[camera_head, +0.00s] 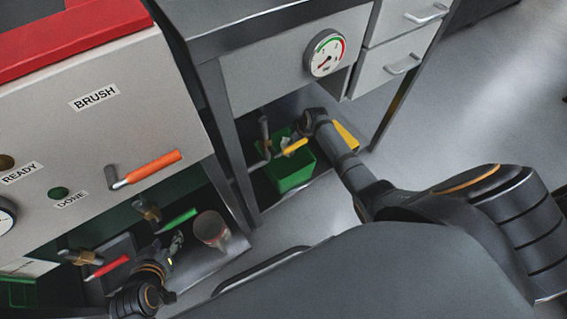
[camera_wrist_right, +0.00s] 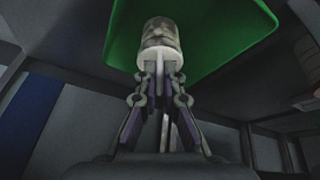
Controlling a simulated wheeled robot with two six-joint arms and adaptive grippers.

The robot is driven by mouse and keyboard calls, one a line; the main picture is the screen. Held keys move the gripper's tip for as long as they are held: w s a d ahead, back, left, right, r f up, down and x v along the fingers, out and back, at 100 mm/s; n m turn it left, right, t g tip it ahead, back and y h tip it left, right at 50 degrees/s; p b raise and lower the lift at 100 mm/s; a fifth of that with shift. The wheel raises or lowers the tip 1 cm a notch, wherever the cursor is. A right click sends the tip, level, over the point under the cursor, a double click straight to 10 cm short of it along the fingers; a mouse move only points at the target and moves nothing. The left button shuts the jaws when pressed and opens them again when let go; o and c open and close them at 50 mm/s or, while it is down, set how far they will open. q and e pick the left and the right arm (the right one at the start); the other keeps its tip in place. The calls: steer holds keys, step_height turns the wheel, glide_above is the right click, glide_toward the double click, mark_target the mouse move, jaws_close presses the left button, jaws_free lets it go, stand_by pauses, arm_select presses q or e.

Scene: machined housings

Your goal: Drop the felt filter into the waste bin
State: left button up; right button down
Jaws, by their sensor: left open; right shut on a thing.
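My right gripper (camera_wrist_right: 160,85) is shut on a pale, mottled cylinder with a white collar, which looks like the felt filter (camera_wrist_right: 160,42). In the right wrist view, the green bin (camera_wrist_right: 215,30) spreads behind the filter. In the head view, my right arm reaches down to the green bin (camera_head: 290,178) under the bench. The right fingertips are small there, close to the bin's top, and partly hidden. I cannot tell whether the filter is inside the rim. My left gripper (camera_head: 175,246) is open and empty at lower left, near a green handle (camera_head: 177,221).
A yellow handle (camera_head: 295,146) shows at the green bin's top, and a grey pipe (camera_head: 264,132) stands beside it. A bench leg (camera_head: 240,170) is left of the bin. A round canister (camera_head: 211,229) and a red handle (camera_head: 110,267) are near my left gripper.

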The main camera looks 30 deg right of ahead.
steer(key=c, duration=1.4)
jaws_free()
steer(key=v, duration=1.2)
